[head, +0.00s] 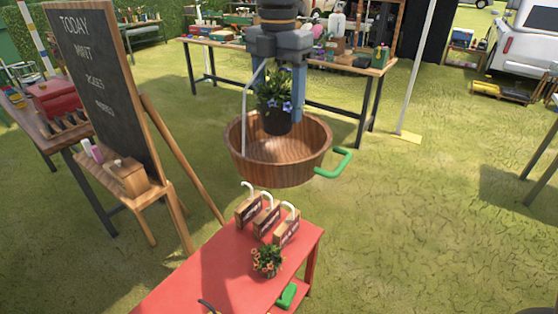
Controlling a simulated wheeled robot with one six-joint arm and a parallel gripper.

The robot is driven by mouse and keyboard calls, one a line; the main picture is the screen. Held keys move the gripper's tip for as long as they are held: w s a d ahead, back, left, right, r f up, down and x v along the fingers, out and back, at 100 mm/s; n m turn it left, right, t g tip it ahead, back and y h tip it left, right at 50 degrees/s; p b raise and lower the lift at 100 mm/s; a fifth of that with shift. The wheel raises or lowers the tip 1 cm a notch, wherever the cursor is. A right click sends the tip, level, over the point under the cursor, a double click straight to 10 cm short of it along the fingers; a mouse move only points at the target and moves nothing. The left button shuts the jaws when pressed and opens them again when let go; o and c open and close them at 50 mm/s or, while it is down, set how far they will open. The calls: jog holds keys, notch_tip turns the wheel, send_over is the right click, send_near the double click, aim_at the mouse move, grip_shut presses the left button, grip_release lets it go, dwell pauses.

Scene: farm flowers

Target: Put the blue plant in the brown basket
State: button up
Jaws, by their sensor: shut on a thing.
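My gripper (278,108) is at the top centre, pointing down, its blue fingers on either side of the blue plant (277,122). It is shut on this plant, which has green leaves, small blue-violet flowers and a black pot. The plant hangs upright over the opening of the brown basket (280,173), a round wooden tub. The pot's lower end shows against the basket's inside. I cannot tell whether it touches the basket. A green handle (345,162) sticks out at the basket's right, and a thin grey bar rises at its left.
A red table (205,275) in front bears several small boxes (266,215) with white hooked tops and an orange-flowered plant (267,260). A chalkboard (105,75) on an easel stands left. A cluttered workbench (340,65) is behind. Open grass lies to the right.

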notch_tip(320, 180, down, 10)
jog(key=p, duration=0.3)
jog(key=shift+f, duration=0.1)
jog(key=shift+f, duration=0.15)
jog(key=o, duration=1.3)
jog(key=shift+c, duration=0.2)
notch_tip(320, 180, up, 12)
jog(key=b, duration=0.4)
jog(key=shift+r, duration=0.2)
